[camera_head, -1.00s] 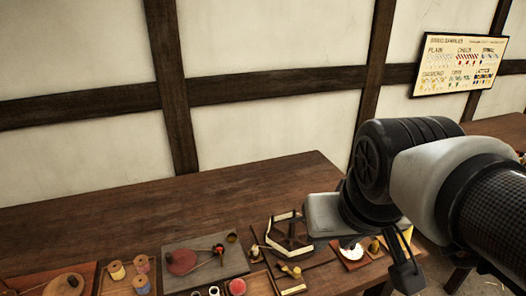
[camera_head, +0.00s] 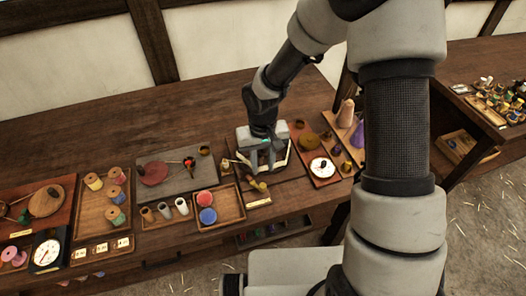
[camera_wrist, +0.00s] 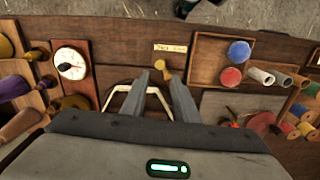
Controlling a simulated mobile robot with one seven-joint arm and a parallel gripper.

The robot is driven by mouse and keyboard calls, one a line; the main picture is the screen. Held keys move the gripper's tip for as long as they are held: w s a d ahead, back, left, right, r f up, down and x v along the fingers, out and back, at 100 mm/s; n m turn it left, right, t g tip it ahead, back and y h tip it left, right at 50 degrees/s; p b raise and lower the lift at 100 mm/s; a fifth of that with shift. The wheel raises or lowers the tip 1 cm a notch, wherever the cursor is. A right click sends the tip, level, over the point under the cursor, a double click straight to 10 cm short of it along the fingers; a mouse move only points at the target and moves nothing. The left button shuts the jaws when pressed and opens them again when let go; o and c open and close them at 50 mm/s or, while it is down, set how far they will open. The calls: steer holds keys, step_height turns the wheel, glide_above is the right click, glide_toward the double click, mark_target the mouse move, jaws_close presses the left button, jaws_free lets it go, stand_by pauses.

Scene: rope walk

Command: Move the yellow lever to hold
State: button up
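A small yellow lever (camera_head: 259,185) sits on a dark wooden board near the front of the bench, beside a pale label plate (camera_head: 258,203). In the wrist view the yellow lever (camera_wrist: 163,68) shows just beyond my fingertips, with the label (camera_wrist: 170,48) behind it; its wording is too small to read. My gripper (camera_head: 264,163) points down over the board, within a cream angular frame (camera_head: 287,158). In the wrist view my gripper (camera_wrist: 157,76) is open, its two fingers apart with nothing clearly between them. I cannot tell whether a finger touches the lever.
The back left bench top is clear.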

mark_target(263, 185)
step_height(263, 185, down, 11)
steer(key=b, duration=0.8)
steer(key=shift+s+a+b, duration=0.35)
steer(key=shift+a+b, duration=0.1)
steer(key=shift+a, duration=0.1)
steer(key=shift+s+a+b, duration=0.3)
steer(key=shift+a+b, duration=0.15)
steer(key=shift+a, duration=0.05)
steer(key=shift+s+a+b, duration=0.1)
steer(key=shift+a+b, duration=0.35)
steer(key=shift+a, duration=1.1)
steer(key=shift+d, duration=0.2)
steer(key=shift+r, duration=0.15)
